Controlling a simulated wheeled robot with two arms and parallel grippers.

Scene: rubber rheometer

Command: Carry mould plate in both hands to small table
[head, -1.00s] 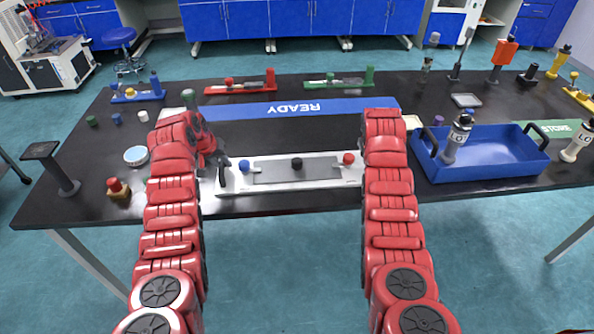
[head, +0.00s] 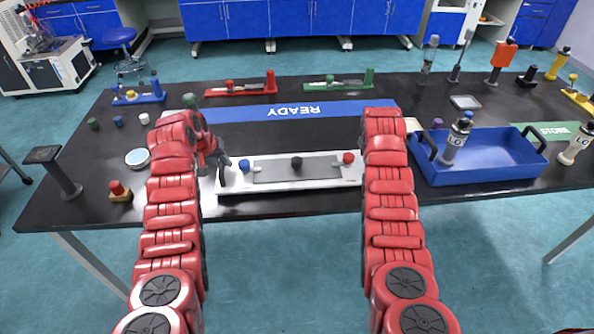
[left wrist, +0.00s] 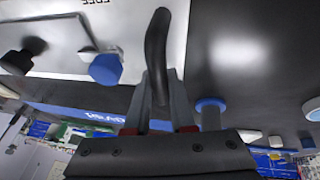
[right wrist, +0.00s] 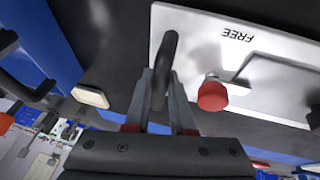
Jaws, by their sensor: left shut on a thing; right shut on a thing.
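The mould plate (head: 270,186) is a long pale metal plate with a grey middle and blue, black and red knobs. It shows level over the front part of the black table; I cannot tell any gap beneath it. My left gripper (left wrist: 157,90) is shut on the dark bar handle (left wrist: 157,45) at the plate's left end, beside the blue knob (left wrist: 106,69). My right gripper (right wrist: 165,88) is shut on the handle (right wrist: 168,50) at the right end, near the red knob (right wrist: 212,95); my right arm hides this grip in the head view. No small table is clearly identifiable.
A blue tray (head: 480,176) with a bottle (head: 455,143) stands right of the plate. A blue READY strip (head: 290,110) lies behind. A black stand (head: 55,170), a round dish (head: 137,158) and a red button (head: 118,190) are at the left. Floor in front is clear.

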